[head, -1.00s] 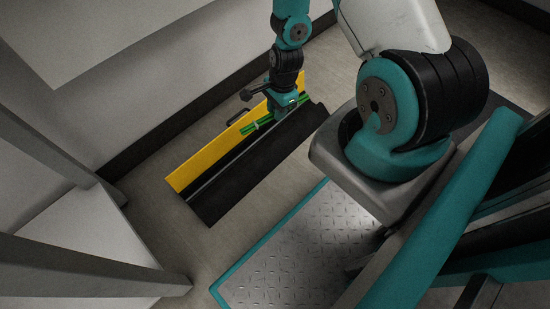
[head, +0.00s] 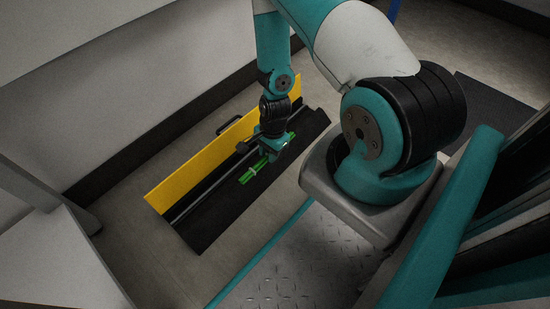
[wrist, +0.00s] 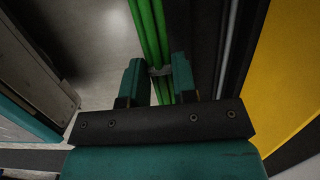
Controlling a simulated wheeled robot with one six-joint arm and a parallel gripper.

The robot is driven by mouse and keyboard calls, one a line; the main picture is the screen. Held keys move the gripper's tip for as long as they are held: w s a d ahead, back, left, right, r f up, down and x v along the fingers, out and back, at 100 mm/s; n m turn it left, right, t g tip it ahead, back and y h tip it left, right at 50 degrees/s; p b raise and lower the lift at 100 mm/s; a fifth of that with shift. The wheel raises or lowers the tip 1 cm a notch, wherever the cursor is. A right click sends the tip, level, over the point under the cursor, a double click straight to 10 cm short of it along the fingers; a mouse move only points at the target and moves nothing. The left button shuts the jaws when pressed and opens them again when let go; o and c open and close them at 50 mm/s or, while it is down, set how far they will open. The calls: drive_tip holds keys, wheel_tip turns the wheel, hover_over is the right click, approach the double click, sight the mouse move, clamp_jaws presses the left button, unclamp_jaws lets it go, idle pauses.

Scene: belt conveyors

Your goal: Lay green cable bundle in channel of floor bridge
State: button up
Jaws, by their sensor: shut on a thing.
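The floor bridge (head: 213,222) lies on the floor as a long black ramp. Its yellow lid (head: 190,178) stands open along the far side. A narrow channel with a pale strip (head: 193,202) runs lengthwise beside the lid; it also shows in the wrist view (wrist: 228,45). My gripper (head: 274,153) is shut on the green cable bundle (head: 252,174), near a grey tie (wrist: 160,71). In the wrist view the bundle (wrist: 152,30) runs roughly parallel to the channel, on the side away from the lid. It appears over the near black ramp; its height is unclear. My fingers hide part of it.
A black handle (head: 229,124) stands out behind the yellow lid. A pale wall with a dark skirting (head: 120,162) runs behind the bridge. Grey frame posts and a pale panel (head: 60,265) stand at left. Bare floor (head: 135,240) lies in front of the bridge's left end.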

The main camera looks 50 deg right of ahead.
drive_tip(key=w+f+b, duration=0.1)
drive_tip(key=w, duration=0.1)
drive_tip(key=w+f+b, duration=0.1)
drive_tip(key=w+b, duration=0.1)
drive_tip(key=w+f+b, duration=0.1)
drive_tip(key=w, duration=0.1)
drive_tip(key=shift+w+a+f, duration=0.1)
drive_tip(key=shift+a+f, duration=0.05)
drive_tip(key=shift+f, duration=0.15)
drive_tip(key=shift+f+b, duration=0.9)
drive_tip(key=shift+f, duration=0.35)
